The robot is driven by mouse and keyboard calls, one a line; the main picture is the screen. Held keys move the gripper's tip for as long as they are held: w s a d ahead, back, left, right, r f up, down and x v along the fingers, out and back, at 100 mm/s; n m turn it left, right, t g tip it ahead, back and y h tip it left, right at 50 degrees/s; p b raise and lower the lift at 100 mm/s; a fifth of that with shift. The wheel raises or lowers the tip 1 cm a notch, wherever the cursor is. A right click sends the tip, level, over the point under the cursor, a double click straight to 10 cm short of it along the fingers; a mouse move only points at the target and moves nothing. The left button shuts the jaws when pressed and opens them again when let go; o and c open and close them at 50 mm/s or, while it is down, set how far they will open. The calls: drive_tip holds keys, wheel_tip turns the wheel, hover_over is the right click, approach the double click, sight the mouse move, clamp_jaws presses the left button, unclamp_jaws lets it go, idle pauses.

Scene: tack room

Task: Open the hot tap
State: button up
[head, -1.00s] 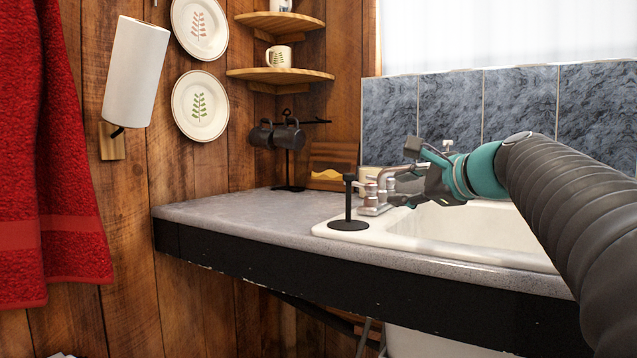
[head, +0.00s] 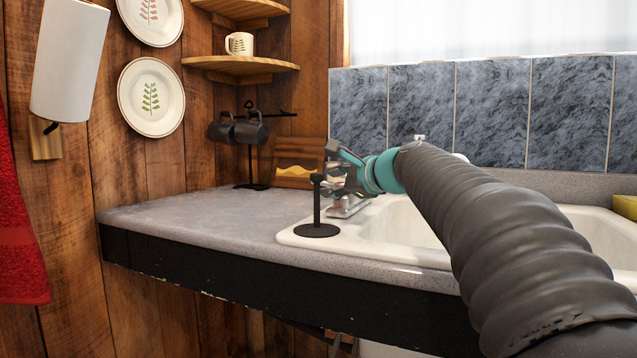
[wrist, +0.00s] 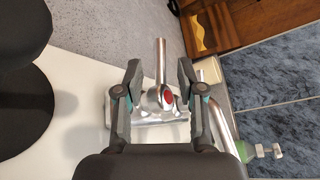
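The hot tap (wrist: 161,62) is a silver lever with a red dot on its cap, standing on a chrome base, seen in the wrist view. My gripper (wrist: 158,70) is open, with one finger on each side of the lever; visible gaps separate them. In the head view my gripper (head: 335,162) is over the chrome tap base (head: 349,206) at the sink's left corner. There, my gripper hides most of the tap.
A black stand with a round foot (head: 317,230) is close by on the sink rim. A chrome spout (wrist: 222,110) curves beside my gripper. The white sink basin (head: 400,225) is to the right. The grey counter (head: 200,215) is mostly clear. A mug rack (head: 250,150) stands at the back.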

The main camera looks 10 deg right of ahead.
sight(326, 183)
drive_tip(key=shift+x, duration=1.8)
clamp_jaws()
